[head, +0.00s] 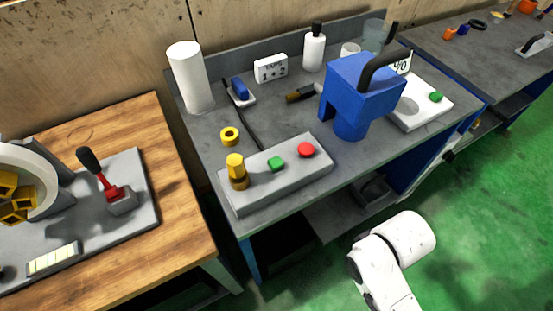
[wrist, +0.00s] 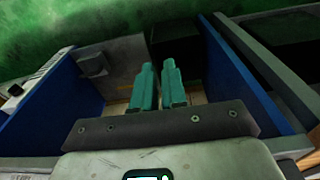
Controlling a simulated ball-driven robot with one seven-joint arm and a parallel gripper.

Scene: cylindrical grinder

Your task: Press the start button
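A grey control box (head: 275,175) lies along the front edge of the grey workbench. On its top are a green button (head: 276,163), a red button (head: 306,149) to the right of it, and a yellow knob-like post (head: 236,170) at its left end. The buttons carry no label I can read. My gripper's teal fingers (wrist: 158,75) show in the wrist view, close together with a narrow gap and nothing visible between them. Whether they are open or shut is unclear. The gripper is out of the head view, and the buttons do not show in the wrist view.
A blue machine (head: 362,90) with a black handle stands right of the box. A wooden table (head: 180,215) adjoins at left. Green floor (head: 480,220) lies open at right.

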